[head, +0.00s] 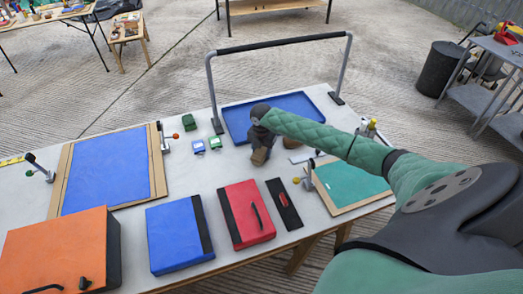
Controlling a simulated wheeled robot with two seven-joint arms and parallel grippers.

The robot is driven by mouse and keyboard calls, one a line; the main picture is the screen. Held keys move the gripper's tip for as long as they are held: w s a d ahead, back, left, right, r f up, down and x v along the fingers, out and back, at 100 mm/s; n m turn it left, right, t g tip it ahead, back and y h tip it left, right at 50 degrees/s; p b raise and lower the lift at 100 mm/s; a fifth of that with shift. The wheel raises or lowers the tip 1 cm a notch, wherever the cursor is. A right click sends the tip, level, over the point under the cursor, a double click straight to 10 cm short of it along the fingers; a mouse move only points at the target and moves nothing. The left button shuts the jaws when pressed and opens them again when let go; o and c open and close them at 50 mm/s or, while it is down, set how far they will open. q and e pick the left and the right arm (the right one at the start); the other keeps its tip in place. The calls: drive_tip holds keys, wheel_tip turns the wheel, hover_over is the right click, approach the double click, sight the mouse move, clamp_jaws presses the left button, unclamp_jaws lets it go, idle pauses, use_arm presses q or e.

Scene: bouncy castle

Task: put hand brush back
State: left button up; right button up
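My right arm in its green padded sleeve reaches in from the right over the table. Its dark gripper (261,141) is at the front left edge of the blue tray (289,99). A small brown block-like thing (260,157) shows right under the gripper; it may be part of the hand brush, but I cannot tell. The fingers are too small and dark to show whether they are open or shut on it. No other clear hand brush is in view. My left gripper is not in view.
A grey hoop with a black bar (280,43) stands over the tray. Blue (175,235), red (240,205) and orange (50,250) cases line the front. A blue board (105,172) lies left, a green board (350,182) right.

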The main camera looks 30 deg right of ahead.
drive_tip(key=shift+o, duration=1.4)
drive_tip(key=shift+r, duration=0.2)
drive_tip(key=shift+r, duration=0.3)
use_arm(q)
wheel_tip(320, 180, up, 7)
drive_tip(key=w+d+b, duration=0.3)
use_arm(e)
wheel_tip(320, 180, up, 11)
drive_tip(key=shift+r, duration=0.2)
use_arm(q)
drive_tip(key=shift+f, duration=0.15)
use_arm(e)
drive_tip(key=shift+r, duration=0.1)
